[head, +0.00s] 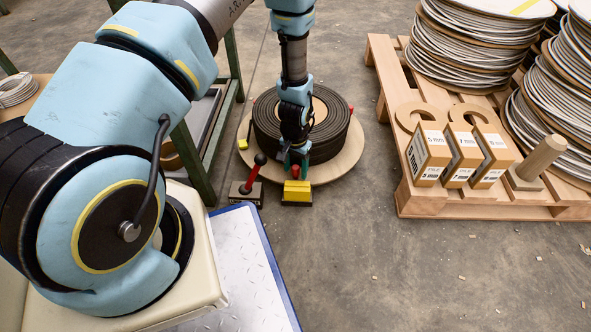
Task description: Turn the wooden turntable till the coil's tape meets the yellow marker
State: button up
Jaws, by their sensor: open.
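The wooden turntable (345,160) is a round pale disc on the floor, with a dark wound coil (334,139) on top. Red pegs stand on its rim, one at the right (351,109) and one at the front (295,171). A small yellow patch (243,144) shows at the disc's left edge; I cannot tell whether it is the coil's tape. The yellow marker (297,192) is a block on a dark base at the front edge. My gripper (296,166) is open and points down at the front rim, around or just beside the front peg. My arm hides part of the coil.
A red lever with a black knob (253,176) stands close left of the marker. A green-framed bench (196,160) is left of the turntable. Floor between is clear.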

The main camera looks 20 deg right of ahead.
jog(key=shift+c, duration=0.3)
grip_shut()
dwell(1.1)
